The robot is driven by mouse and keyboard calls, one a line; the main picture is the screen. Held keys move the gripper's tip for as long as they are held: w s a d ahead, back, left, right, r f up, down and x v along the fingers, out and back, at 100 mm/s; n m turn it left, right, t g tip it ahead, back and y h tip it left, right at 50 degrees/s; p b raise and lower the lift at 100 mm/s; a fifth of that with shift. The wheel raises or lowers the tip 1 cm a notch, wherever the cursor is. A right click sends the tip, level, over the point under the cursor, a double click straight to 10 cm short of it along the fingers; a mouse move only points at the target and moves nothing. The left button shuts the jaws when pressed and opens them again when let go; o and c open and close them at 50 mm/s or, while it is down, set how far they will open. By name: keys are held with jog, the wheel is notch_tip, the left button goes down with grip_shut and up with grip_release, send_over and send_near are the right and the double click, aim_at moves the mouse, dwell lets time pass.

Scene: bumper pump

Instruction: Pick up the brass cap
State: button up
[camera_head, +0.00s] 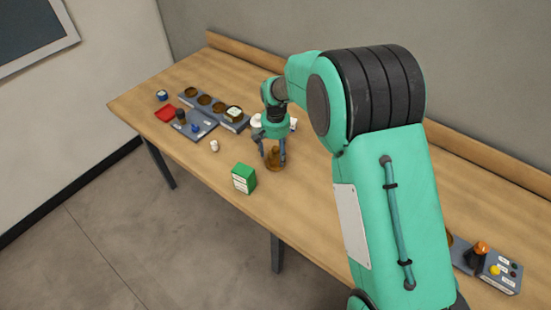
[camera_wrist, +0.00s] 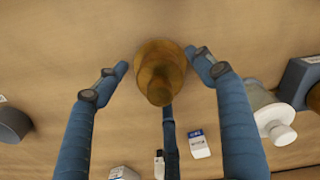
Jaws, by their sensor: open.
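A brown-gold, stepped round piece (camera_wrist: 160,72) stands on the table between my fingers in the wrist view. In the head view it (camera_head: 275,160) shows under my gripper, partly behind the fingers. It matches the brass cap in colour, but I cannot tell whether it is a cap alone or a capped bottle. My gripper (camera_head: 273,153) is open and points down over it. In the wrist view, the fingers of my gripper (camera_wrist: 162,78) spread left and right of the piece, with another finger below. Gaps show between the side fingers and the piece.
A green box (camera_head: 244,178) and a small white bottle (camera_head: 214,146) stand nearby towards the front edge. A grey tray (camera_head: 207,127), a red dish (camera_head: 165,114) and several round pots lie left. A control box (camera_head: 501,271) sits far right. A white bottle (camera_wrist: 268,112) is close right in the wrist view.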

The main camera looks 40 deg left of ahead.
jog(key=shift+f, duration=0.85)
jog(key=c, duration=1.5)
jog(key=shift+r, duration=0.15)
jog(key=shift+r+p, duration=0.4)
jog(key=shift+r, duration=1.2)
jog(key=shift+s+d+r, duration=0.15)
jog(key=shift+s+d, duration=0.05)
jog(key=shift+d, duration=0.05)
jog(key=s+d, duration=0.3)
jog(key=d, duration=0.1)
jog(key=s+d+p, duration=0.1)
jog(key=s+d, duration=0.2)
jog(key=s+d+r, duration=0.1)
jog(key=s+d, duration=0.3)
jog(key=shift+d+r+p, duration=0.1)
jog(key=shift+d+p, duration=0.2)
jog(key=shift+d, duration=0.05)
